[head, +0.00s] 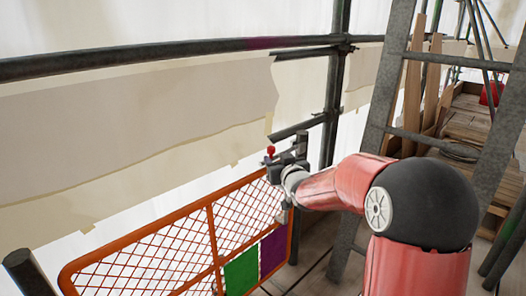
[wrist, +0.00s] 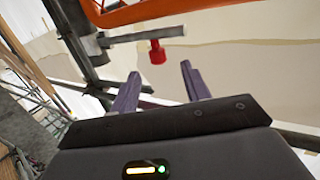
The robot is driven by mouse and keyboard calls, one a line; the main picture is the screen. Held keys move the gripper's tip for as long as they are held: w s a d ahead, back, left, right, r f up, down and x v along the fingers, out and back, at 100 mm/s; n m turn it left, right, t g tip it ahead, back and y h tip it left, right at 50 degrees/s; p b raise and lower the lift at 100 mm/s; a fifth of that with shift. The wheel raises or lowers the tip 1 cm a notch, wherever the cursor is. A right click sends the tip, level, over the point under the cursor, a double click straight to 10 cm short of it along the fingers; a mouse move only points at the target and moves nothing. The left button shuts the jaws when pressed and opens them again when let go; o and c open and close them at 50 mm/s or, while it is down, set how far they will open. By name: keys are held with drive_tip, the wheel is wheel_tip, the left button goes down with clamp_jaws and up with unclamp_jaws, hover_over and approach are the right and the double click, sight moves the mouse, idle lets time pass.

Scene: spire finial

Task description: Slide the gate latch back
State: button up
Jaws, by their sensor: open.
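The gate latch is a grey bar (wrist: 145,36) with a red knob (wrist: 157,54), set by the top of the orange gate. The red knob also shows in the head view (head: 270,150) at the gate's top right corner. My gripper (wrist: 160,70) is open and empty. In the wrist view the knob appears just past the fingertips, between their lines; I cannot tell the exact gap. The orange mesh gate (head: 211,238) stands at the lower left of the head view. My wrist partly hides the latch there.
A dark scaffold post (head: 333,110) rises behind the latch, and a dark rail (head: 150,54) runs above the gate. A grey ladder (head: 391,75) stands to the right of the post, close to my arm. A plank deck (head: 465,115) with loose items lies beyond.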

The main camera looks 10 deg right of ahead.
sight(269, 148)
drive_tip(key=shift+w+d+f+t, duration=0.1)
drive_tip(key=shift+w+f+t, duration=0.15)
drive_tip(key=shift+w, duration=0.35)
drive_tip(key=shift+w+f+t, duration=0.1)
drive_tip(key=shift+w+t, duration=0.15)
drive_tip(key=shift+w, duration=0.3)
drive_tip(key=w, duration=0.2)
drive_tip(key=w+a, duration=0.1)
drive_tip(key=w, duration=0.4)
drive_tip(key=shift+w+a, duration=0.15)
drive_tip(key=shift+w, duration=0.15)
drive_tip(key=shift+c, duration=0.2)
clamp_jaws()
